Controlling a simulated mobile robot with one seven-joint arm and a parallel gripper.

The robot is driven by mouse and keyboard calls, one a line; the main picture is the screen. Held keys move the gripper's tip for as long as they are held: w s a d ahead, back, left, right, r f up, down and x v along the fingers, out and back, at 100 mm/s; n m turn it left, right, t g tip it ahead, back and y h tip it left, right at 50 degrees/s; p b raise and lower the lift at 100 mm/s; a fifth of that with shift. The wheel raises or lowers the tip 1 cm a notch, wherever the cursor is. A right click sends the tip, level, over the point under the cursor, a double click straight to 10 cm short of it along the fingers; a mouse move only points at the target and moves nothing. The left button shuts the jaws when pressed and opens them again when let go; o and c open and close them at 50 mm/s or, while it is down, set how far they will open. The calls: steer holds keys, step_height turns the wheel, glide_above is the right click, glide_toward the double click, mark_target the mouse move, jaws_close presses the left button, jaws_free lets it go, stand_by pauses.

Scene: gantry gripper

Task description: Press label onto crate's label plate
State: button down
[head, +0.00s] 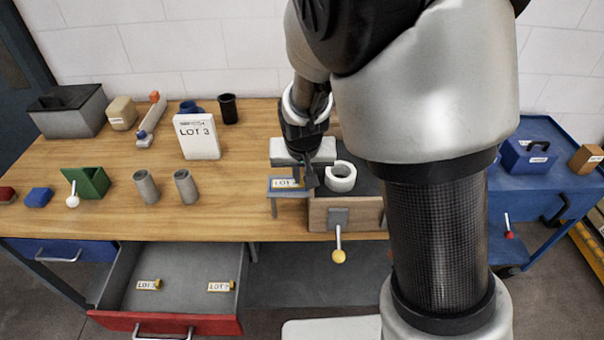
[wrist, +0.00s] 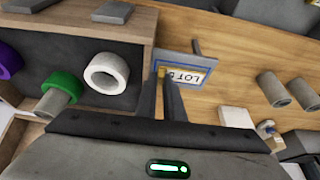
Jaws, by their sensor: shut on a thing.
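My gripper (head: 309,183) is shut on the yellow tab (wrist: 161,72) of a white label (wrist: 187,76) printed LOT and a digit I cannot read surely. The label lies over the blue-edged label plate (head: 273,192), inside its border; the plate also shows in the wrist view (wrist: 165,58). I cannot tell whether the label touches the plate. The plate sticks out beside the left side of the wooden crate (head: 321,218). The crate holds a white ring (head: 340,177); the wrist view also shows a green ring (wrist: 62,87). My arm hides part of the crate.
A white sign (head: 199,140) reading LOT 3 stands on the bench. The open red-fronted drawer (head: 170,322) holds two labels with yellow tabs. Two grey cylinders (head: 146,187) stand left of the plate. A yellow-knobbed lever (head: 338,255) hangs at the crate's front.

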steer(key=shift+f, duration=0.2)
stand_by(0.4)
stand_by(0.3)
steer(key=c, duration=1.3)
jaws_free()
steer(key=shift+r+p, duration=2.6)
steer(key=shift+r, duration=0.95)
steer(key=shift+c, duration=0.5)
